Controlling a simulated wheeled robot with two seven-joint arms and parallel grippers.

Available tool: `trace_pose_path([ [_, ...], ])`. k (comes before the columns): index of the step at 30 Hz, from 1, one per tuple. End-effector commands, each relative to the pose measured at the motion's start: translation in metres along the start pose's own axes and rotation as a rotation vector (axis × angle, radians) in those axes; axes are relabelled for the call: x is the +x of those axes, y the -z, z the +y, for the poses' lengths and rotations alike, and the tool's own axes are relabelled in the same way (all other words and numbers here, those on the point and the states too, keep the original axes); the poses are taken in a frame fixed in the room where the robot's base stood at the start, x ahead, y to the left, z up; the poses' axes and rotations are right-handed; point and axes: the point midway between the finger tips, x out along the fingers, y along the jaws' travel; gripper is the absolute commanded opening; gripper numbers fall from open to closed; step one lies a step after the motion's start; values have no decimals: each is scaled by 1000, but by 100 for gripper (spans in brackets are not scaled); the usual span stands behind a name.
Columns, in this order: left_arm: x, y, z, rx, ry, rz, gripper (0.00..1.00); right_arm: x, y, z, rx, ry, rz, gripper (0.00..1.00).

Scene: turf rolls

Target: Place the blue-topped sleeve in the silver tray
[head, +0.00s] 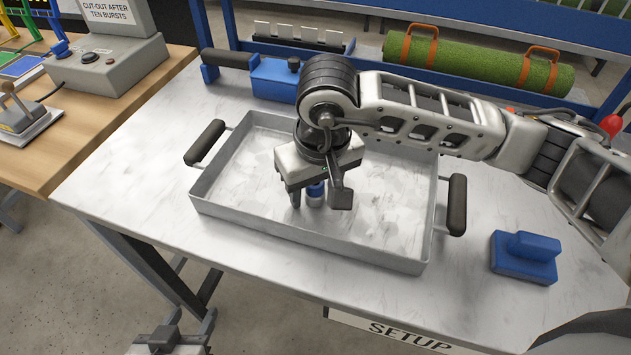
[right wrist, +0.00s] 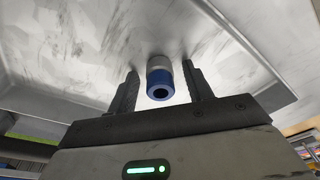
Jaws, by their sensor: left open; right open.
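The blue-topped sleeve (head: 315,194) is inside the silver tray (head: 322,246), apparently upright on its floor. It has a blue top and a pale grey lower part. My right gripper (head: 317,200) is over the tray with its fingers pointing down, one on each side of the sleeve. In the right wrist view the sleeve (right wrist: 160,84) sits between the open fingers, with a gap on both sides. The sleeve's base is hard to make out. My left gripper (head: 165,345) is low at the bottom edge of the head view, away from the table, and only partly visible.
The tray has dark handles (head: 205,142) at both ends. A blue block (head: 524,257) lies right of it on the white table. A blue tool (head: 272,80) lies behind it. A green turf roll (head: 478,62) with orange straps is at the back. The table's front left is clear.

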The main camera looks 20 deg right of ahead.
Motion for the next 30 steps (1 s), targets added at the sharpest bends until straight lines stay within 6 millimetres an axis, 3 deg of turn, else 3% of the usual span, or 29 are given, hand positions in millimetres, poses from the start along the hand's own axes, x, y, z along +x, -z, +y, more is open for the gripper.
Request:
trace_pose_path([
  [5, -2, 1, -1, 8, 5, -7, 49, -9, 1, 0, 0, 1, 3, 51],
  [15, 3, -8, 0, -4, -1, -11, 49, -81, 2, 0, -1, 0, 7, 51],
  [21, 3, -5, 0, -9, -3, -2, 49, -112, 1, 0, 0, 0, 3, 51],
  [30, 3, -5, 1, -14, -3, -1, 49, -124, 0, 0, 0, -1, 0, 51],
])
